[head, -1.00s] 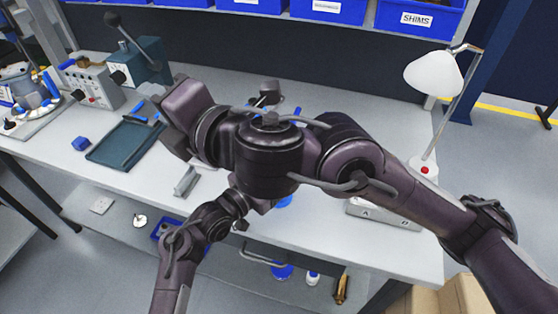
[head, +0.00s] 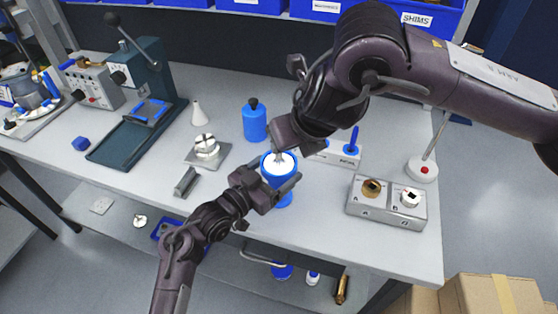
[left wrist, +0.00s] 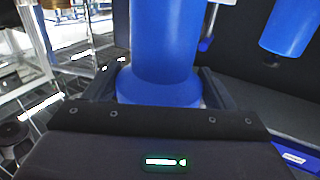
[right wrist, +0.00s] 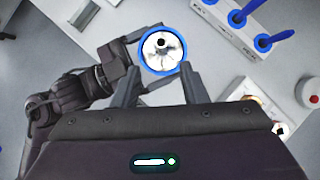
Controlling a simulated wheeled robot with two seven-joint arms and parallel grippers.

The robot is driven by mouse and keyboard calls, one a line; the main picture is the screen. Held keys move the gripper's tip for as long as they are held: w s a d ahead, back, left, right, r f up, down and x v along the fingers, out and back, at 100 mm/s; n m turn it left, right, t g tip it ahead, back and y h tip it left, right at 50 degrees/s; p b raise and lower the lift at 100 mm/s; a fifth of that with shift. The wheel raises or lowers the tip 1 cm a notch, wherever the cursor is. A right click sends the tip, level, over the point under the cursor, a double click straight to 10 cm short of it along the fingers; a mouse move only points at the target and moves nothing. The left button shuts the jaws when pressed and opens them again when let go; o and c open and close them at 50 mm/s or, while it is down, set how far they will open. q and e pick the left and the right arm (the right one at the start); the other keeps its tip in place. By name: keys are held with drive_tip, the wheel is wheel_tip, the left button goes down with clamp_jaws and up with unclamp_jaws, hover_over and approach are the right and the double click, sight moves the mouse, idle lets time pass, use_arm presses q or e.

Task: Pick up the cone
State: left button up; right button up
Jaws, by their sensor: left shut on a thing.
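A small white cone (head: 198,114) stands upright on the bench in the head view, left of the blue bottle, with no gripper at it. My left gripper (head: 279,182) is shut around a blue cup-like holder (head: 267,163); its blue body also fills the middle of the left wrist view (left wrist: 165,45). The holder's top is white inside, with a metallic shape and dark centre in the right wrist view (right wrist: 161,50). My right gripper (right wrist: 158,78) is directly above the holder, its fingers apart. The fingertips are partly hidden in the head view.
A blue bottle (head: 254,122), a metal plate with a round part (head: 207,149) and a metal block (head: 186,181) are nearby. A press (head: 140,120) stands left. The front left bench is mostly clear.

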sight(279, 163)
drive_tip(key=x, duration=0.9)
drive_tip(key=shift+w+r, duration=0.1)
drive_tip(key=shift+w, duration=0.25)
drive_tip(key=shift+c, duration=0.2)
clamp_jaws()
